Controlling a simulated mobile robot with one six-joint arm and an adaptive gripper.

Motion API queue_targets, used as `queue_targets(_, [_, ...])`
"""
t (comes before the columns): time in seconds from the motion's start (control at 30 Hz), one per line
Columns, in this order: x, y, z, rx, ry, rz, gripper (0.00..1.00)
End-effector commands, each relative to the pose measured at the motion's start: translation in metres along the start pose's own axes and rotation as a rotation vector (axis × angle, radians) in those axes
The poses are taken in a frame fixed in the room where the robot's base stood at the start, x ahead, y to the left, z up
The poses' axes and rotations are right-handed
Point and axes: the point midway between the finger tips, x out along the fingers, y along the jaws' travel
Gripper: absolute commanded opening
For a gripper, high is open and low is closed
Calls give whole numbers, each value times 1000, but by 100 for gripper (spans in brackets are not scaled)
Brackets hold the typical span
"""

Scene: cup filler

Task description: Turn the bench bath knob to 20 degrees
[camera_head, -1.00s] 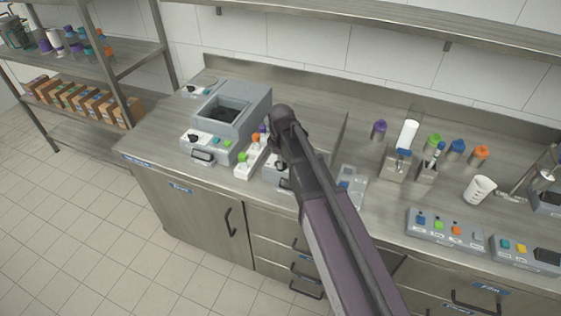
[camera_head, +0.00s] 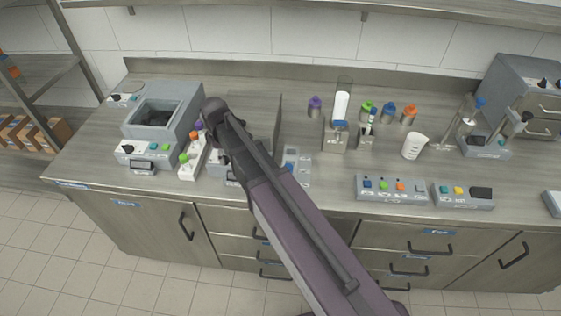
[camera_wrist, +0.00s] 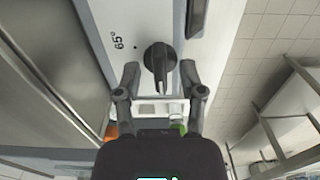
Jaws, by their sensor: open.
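The bench bath knob (camera_wrist: 160,58) is black, with a narrow grip bar that points down in the wrist view. It sits on a pale panel (camera_wrist: 110,15), with a "65°" mark to its left. My gripper (camera_wrist: 159,72) is open, its two fingers on either side of the knob's lower part, with visible gaps; I cannot tell how deep they reach. In the head view my gripper and arm cover the knob and most of the steel-topped unit (camera_head: 262,112) that seems to carry it.
A white rack (camera_head: 190,165) with coloured caps stands just left of my gripper. Further left is a grey unit with an open basin (camera_head: 120,125). Bottles, a white beaker (camera_head: 414,146) and button boxes (camera_head: 390,189) stand to the right. A wall shelf runs above.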

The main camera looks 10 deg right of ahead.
Motion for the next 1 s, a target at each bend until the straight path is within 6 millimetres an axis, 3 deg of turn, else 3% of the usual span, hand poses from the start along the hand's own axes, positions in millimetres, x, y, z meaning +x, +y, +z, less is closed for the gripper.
queue_targets(1.0, [0, 0, 0, 577, 0, 0, 51])
